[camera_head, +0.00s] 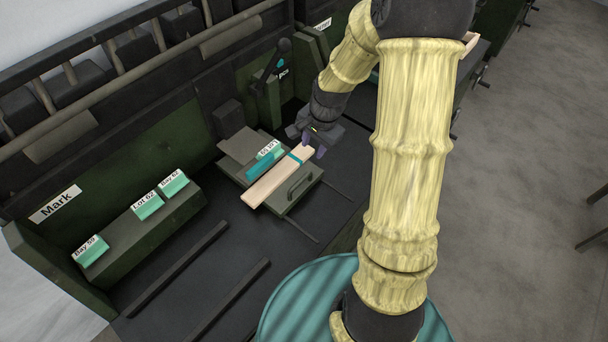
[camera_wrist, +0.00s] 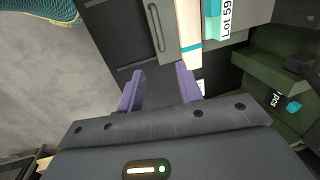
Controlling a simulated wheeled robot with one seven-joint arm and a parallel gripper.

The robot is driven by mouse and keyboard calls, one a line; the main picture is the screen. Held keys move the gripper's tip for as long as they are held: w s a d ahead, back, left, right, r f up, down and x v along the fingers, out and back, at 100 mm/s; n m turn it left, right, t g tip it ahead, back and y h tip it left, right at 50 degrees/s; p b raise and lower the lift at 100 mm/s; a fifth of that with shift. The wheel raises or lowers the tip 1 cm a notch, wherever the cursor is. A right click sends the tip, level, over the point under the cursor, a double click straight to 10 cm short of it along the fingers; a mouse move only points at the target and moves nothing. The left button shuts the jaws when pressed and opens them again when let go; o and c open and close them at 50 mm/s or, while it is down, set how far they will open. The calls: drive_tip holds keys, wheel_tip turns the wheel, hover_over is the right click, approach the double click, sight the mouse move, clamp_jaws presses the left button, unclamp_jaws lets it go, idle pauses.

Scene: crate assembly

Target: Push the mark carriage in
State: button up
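The carriage is a grey plate (camera_head: 235,146) with a raised handle (camera_head: 298,188) on its near right edge; the handle also shows in the wrist view (camera_wrist: 155,27). On it lie a pale wooden strip (camera_head: 270,184) with a teal band, a teal bar (camera_head: 260,165) and a teal block labelled Lot 59 (camera_head: 268,150). My gripper (camera_head: 313,143) is at the carriage's right end, close to the strip's end. In the wrist view its two purple fingers (camera_wrist: 158,84) are apart with nothing between them. Whether a finger touches the carriage cannot be told.
The Mark sign (camera_head: 56,203) is at the left, by a green ledge (camera_head: 135,235) with several labelled teal blocks. Dark rails (camera_head: 175,270) lie on the black bench in front of it. A pcs station (camera_head: 268,88) with a lever stands behind the carriage.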

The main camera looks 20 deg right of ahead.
sight(303, 178)
drive_tip(key=w+f, duration=0.1)
drive_tip(key=f, duration=0.4)
drive_tip(key=w+a+f, duration=0.1)
drive_tip(key=f, duration=0.5)
drive_tip(key=a+f+p, duration=0.1)
drive_tip(key=f, duration=0.4)
drive_tip(key=shift+w+f, duration=0.4)
drive_tip(key=shift+c, duration=0.5)
clamp_jaws()
